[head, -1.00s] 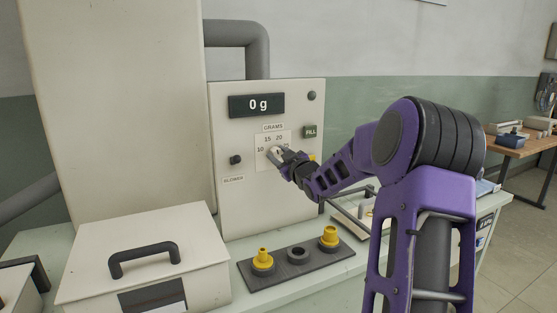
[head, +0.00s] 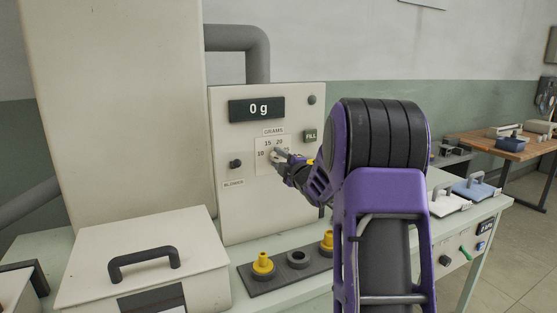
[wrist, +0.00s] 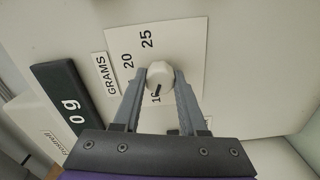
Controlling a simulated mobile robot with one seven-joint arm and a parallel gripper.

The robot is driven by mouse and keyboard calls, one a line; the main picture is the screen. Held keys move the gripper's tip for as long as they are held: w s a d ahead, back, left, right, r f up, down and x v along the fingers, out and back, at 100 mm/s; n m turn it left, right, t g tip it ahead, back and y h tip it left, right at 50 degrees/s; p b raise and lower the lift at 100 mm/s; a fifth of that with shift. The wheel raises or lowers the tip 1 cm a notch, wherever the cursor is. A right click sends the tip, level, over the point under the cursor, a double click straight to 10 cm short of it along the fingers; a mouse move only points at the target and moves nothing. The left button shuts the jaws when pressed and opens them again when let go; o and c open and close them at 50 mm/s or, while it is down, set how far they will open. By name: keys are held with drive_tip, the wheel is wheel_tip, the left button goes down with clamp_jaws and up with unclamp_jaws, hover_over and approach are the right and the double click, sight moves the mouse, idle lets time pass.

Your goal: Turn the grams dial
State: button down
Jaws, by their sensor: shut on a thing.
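The grams dial is a small white knob (wrist: 160,75) on a white scale plate (wrist: 188,40) below the GRAMS label. In the wrist view the two grey fingers of my gripper (wrist: 160,84) are shut on it, one on each side. A dark mark shows on the knob's lower side, near a partly covered number beginning with 1. The numbers 20 and 25 are clear. In the head view my gripper (head: 280,156) hides most of the knob. The display (head: 257,109) reads 0 g.
Below stand a dark strip (head: 285,276) with yellow fittings and a lidded box (head: 90,255) with a handle.

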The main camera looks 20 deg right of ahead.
drive_tip(key=shift+n, duration=0.7)
drive_tip(key=shift+c, duration=2.2)
unclamp_jaws()
drive_tip(key=s, duration=1.7)
drive_tip(key=shift+s+d, duration=0.25)
drive_tip(key=shift+d, duration=0.05)
